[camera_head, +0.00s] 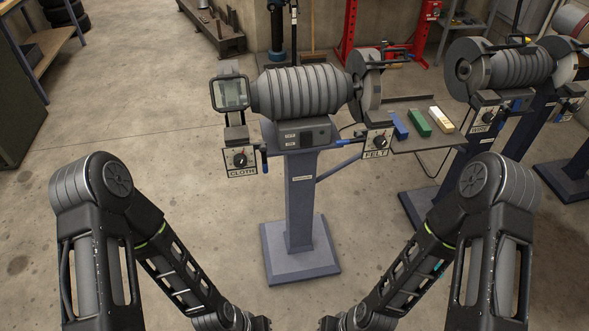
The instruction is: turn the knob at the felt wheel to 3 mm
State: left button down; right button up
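The knob at the felt wheel (380,143) is a small dark dial on a pale plate marked FELT, at the right end of the nearest bench machine. Its pointer setting is too small to read. The grey wheel above it (371,92) sits at the machine's right end. A similar dark knob (240,160) on a plate marked CLOTH hangs at the left end. My two arms come in from the lower left and lower right, bent downward.
The machine stands on a blue-grey pedestal (301,200). A small shelf right of the FELT plate holds blue (400,126), green (419,123) and pale yellow (441,120) bars. A second machine (520,67) stands to the right. The concrete floor before the pedestal is clear.

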aim_at(379, 141)
jog(key=l+z, duration=0.2)
jog(key=l, duration=0.3)
jog(key=l+z, duration=0.25)
jog(key=l, duration=0.3)
jog(key=i+l+z, duration=0.2)
jog(key=l, duration=0.3)
jog(key=l+z, duration=0.2)
jog(key=l, duration=0.3)
